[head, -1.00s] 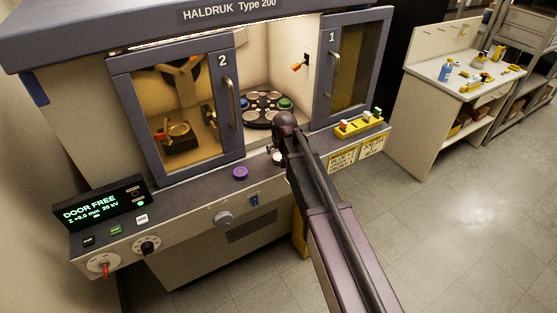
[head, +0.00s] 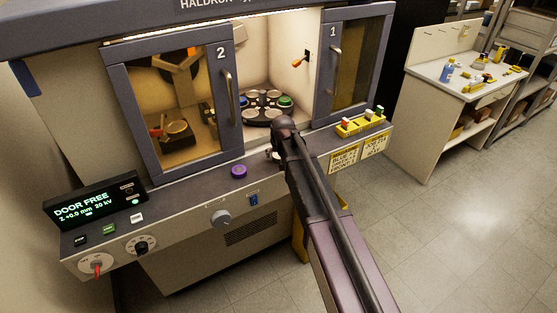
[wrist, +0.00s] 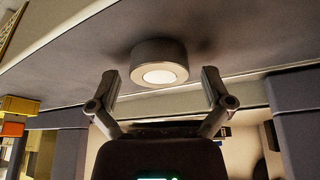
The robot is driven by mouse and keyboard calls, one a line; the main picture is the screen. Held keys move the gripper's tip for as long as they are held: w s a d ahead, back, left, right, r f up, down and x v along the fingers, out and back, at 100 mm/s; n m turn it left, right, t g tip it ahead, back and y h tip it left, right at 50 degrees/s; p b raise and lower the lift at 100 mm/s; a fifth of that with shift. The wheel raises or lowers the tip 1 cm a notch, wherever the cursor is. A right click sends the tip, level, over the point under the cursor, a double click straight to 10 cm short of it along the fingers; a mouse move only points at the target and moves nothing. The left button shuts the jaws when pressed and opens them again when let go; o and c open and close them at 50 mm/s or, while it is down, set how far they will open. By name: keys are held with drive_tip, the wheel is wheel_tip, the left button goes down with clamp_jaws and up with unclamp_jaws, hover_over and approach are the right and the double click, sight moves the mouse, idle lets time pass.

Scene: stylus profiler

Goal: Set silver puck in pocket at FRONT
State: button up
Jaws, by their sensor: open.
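The silver puck (wrist: 160,66) stands on the grey ledge in front of the machine's opening, seen close in the wrist view. In the head view only a pale edge of the puck (head: 276,155) shows beside my arm. My gripper (wrist: 159,78) is open, with its fingers spread to the left and right of the puck and not closed on it. In the head view my wrist hides the fingers. The dark round turntable (head: 263,117) sits inside the opening and bears several discs, one blue and one green. Its front pocket is partly behind my wrist, and I cannot read a FRONT mark.
A purple puck-like knob (head: 239,172) is on the ledge to the left. Door 2 (head: 228,110) and door 1 (head: 325,75) flank the opening. A yellow rack (head: 361,124) stands on the right of the ledge. The display (head: 95,205) reads DOOR FREE.

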idle(0.5)
drive_tip(key=c, duration=1.1)
drive_tip(key=shift+r, duration=0.15)
wheel_tip(320, 180, up, 3)
drive_tip(key=p, duration=0.3)
drive_tip(key=s+d, duration=0.2)
drive_tip(key=s, duration=0.3)
drive_tip(key=s+d+r+p, duration=0.1)
drive_tip(key=s+d, duration=0.1)
drive_tip(key=s, duration=0.3)
drive_tip(key=s+d+p, duration=0.1)
drive_tip(key=s+d, duration=0.1)
drive_tip(key=s, duration=0.2)
drive_tip(key=shift+s+d+r, duration=0.1)
drive_tip(key=shift+s+r, duration=0.25)
drive_tip(key=shift+s, duration=0.05)
drive_tip(key=o, duration=0.6)
drive_tip(key=c, duration=0.7)
drive_tip(key=shift+c, duration=0.2)
